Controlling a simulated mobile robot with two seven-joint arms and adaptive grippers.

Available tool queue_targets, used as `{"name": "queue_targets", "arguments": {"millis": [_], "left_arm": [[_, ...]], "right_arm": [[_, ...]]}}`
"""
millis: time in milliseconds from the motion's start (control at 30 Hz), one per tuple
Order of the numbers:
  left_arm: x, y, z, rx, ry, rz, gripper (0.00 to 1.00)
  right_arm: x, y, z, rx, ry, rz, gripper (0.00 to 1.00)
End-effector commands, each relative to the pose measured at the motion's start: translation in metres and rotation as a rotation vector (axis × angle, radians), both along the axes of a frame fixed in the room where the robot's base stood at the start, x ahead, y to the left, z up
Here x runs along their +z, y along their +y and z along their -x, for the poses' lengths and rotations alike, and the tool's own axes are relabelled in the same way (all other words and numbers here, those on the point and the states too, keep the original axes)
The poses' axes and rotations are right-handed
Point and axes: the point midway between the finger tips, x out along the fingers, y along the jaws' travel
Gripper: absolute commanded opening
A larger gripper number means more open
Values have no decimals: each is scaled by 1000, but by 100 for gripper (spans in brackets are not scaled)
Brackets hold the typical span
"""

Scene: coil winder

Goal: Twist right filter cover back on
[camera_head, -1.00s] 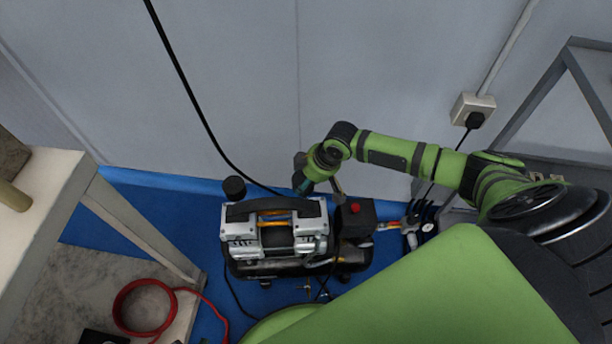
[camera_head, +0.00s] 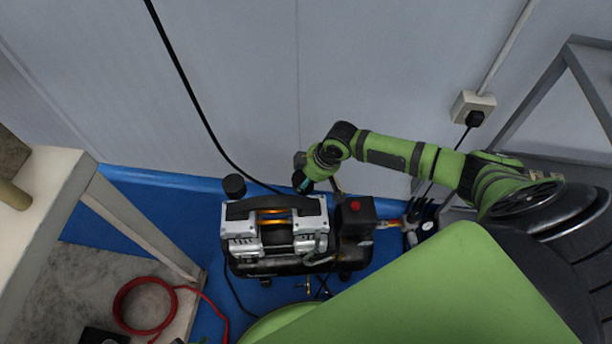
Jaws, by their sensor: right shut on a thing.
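The compressor (camera_head: 274,230) stands on the blue floor by the wall, with a silver and black motor head. A round black filter cover (camera_head: 234,187) shows at its left back side. My right gripper (camera_head: 303,184) points down at the compressor's right back corner, at the end of my green arm. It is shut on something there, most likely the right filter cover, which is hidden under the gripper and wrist. I cannot see how the cover sits. My left gripper is out of view.
A black box with a red knob (camera_head: 355,207) is close to the right of the gripper. A black cable (camera_head: 190,95) hangs down the wall behind the compressor. A pale table (camera_head: 45,205) stands at left, with a coiled red hose (camera_head: 118,303) low beside it.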

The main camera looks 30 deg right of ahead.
Motion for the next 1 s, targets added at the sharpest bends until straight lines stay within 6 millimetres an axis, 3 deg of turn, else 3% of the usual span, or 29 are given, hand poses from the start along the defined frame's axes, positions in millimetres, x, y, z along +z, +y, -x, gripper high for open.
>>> {"name": "queue_targets", "arguments": {"millis": [533,1000], "left_arm": [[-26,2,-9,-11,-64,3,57],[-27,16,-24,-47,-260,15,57]], "right_arm": [[0,0,1,0,2,0,27],[4,3,3,-307,7,-2,27]]}}
